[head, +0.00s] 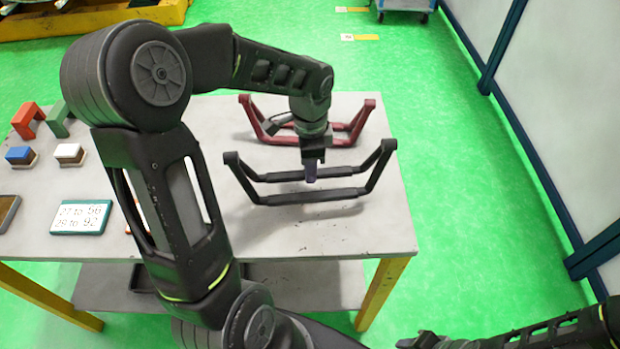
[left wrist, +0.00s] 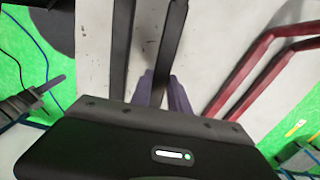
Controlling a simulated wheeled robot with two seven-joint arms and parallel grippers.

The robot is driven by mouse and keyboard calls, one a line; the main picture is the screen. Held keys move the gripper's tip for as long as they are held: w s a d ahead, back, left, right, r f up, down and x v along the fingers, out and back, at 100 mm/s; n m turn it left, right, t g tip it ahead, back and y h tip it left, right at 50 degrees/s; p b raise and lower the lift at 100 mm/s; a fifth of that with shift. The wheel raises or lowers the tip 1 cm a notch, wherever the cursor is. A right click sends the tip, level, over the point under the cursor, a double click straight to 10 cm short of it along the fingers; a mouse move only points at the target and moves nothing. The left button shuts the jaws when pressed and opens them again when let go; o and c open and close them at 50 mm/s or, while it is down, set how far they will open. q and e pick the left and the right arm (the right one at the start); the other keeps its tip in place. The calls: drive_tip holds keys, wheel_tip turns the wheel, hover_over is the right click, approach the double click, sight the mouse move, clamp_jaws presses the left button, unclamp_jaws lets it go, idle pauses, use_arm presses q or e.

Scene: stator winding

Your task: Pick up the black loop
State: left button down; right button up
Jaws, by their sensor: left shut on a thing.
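The black loop (head: 345,192) is a frame of two long bars joined by bent ends, over the right part of the grey table. My left gripper (head: 311,172) comes down from above and is shut on one bar, near its middle. In the left wrist view, that bar of the black loop (left wrist: 171,40) runs between the two purple-grey fingers of my left gripper (left wrist: 164,92). Whether the loop touches the table is hard to tell. My right gripper (head: 428,341) shows only partly at the bottom edge, away from the loop; its jaws are unclear.
A red loop (head: 363,122) lies just behind the black one. Red (head: 27,119) and green (head: 58,118) brackets, blue (head: 20,155) and white (head: 69,153) topped blocks and a number sign (head: 81,217) sit at the left. The table (head: 330,240) is clear in front.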

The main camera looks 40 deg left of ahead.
use_arm(q)
wheel_tip(320, 180, up, 4)
drive_tip(key=shift+r, duration=0.15)
idle(0.6)
